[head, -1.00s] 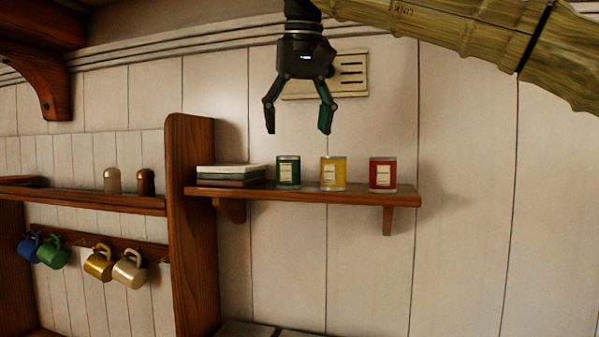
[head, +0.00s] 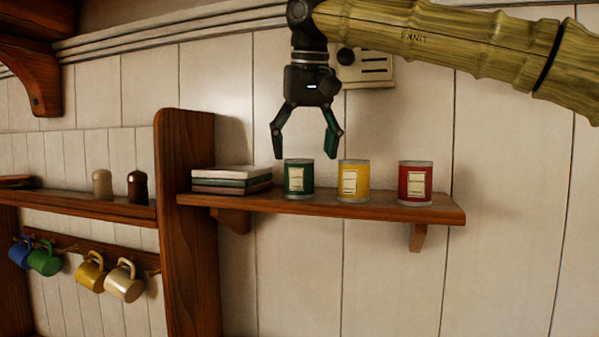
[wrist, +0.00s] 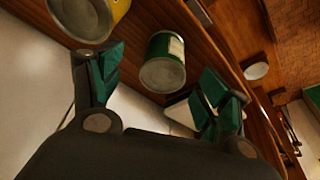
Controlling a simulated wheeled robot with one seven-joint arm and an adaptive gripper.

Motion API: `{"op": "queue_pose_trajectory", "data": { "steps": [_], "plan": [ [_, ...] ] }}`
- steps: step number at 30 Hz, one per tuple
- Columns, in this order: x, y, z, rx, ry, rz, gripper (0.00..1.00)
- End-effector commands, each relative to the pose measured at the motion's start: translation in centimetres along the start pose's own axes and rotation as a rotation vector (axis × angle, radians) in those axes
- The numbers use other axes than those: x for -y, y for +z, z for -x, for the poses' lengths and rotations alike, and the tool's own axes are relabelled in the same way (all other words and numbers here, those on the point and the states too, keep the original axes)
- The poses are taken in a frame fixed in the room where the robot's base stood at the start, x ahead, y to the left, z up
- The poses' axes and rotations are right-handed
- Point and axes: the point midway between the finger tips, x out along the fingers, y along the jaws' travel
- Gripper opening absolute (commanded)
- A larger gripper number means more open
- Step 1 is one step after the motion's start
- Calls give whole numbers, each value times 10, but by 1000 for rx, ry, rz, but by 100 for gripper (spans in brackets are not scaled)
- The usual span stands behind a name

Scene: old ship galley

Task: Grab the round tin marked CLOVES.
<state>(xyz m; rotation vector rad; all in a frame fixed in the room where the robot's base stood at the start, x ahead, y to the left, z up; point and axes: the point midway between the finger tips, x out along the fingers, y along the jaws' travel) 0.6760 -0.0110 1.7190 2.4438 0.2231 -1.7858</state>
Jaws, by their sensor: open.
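Three round tins stand upright in a row on a wooden shelf (head: 380,208): a green tin (head: 299,178), a yellow tin (head: 353,181) and a red tin (head: 415,184). Each has a pale label, too small to read, so I cannot tell which is marked CLOVES. My gripper (head: 304,156) is open and empty, fingers down, roughly over the green tin in the head view. In the wrist view, the green tin (wrist: 164,66) shows between the open fingers, apart from them. The yellow tin (wrist: 90,16) is at the upper left there, partly cut off.
A stack of flat boxes (head: 231,180) lies left of the green tin, beside a wooden upright (head: 184,215). A slotted wall plate (head: 368,66) is behind my arm. Two shakers stand on the left shelf, and several mugs hang below. The wall right of the red tin is clear.

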Motion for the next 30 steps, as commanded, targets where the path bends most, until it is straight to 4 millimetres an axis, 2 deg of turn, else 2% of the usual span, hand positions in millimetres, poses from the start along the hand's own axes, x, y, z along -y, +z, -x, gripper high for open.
{"op": "queue_pose_trajectory", "data": {
  "steps": [8,21,29,30],
  "plan": [
    [2,-3,-17,4,1,1,76],
    [9,-3,-62,4,0,3,76],
    [9,-3,-65,3,0,3,76],
    [9,-3,-65,3,0,3,71]
  ]
}}
